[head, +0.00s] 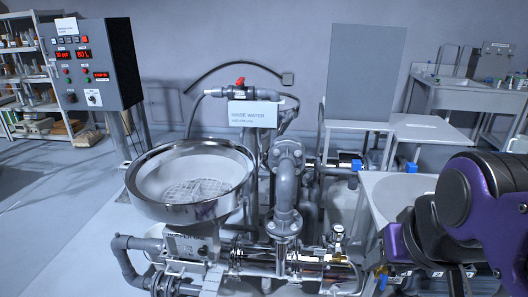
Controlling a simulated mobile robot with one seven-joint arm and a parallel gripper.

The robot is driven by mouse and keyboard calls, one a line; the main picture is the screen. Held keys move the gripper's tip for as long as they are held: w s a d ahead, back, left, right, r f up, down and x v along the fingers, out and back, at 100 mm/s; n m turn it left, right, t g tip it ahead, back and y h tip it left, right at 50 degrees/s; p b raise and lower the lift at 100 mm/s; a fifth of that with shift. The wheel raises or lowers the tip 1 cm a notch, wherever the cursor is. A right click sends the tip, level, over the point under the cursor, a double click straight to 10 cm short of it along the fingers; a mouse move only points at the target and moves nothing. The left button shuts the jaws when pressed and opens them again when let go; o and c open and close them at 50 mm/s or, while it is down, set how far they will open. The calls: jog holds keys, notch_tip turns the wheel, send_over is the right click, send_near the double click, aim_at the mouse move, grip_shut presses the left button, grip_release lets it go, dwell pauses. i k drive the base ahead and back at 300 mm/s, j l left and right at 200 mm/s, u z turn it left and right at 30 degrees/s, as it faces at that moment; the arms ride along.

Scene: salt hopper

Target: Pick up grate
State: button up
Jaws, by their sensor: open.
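The grate (196,190) is a round light-coloured mesh lying low inside the wide steel hopper bowl (143,201) at left of centre. White material, which looks like salt, shows around it in the bowl. My black and purple arm is folded at the right edge. My gripper (456,284) is only partly seen, dark and low at the bottom right, and its fingertips are hard to make out. It is open and well to the right of the hopper, apart from the grate.
Grey pipes and a pump (286,200) stand right of the hopper. A red-handled valve (240,82) and a white sign (252,114) are behind it. A control box (93,65) stands at back left. A grey panel (365,75) and tables fill the right. Floor at left is clear.

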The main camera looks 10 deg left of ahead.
aim_at(198, 186)
jog(key=i+j, duration=0.1)
jog(key=j, duration=0.4)
jog(key=i+j, duration=0.15)
jog(key=j, duration=0.3)
jog(key=i+j, duration=0.1)
jog(key=j, duration=0.4)
jog(key=i+j, duration=0.1)
jog(key=j, duration=0.35)
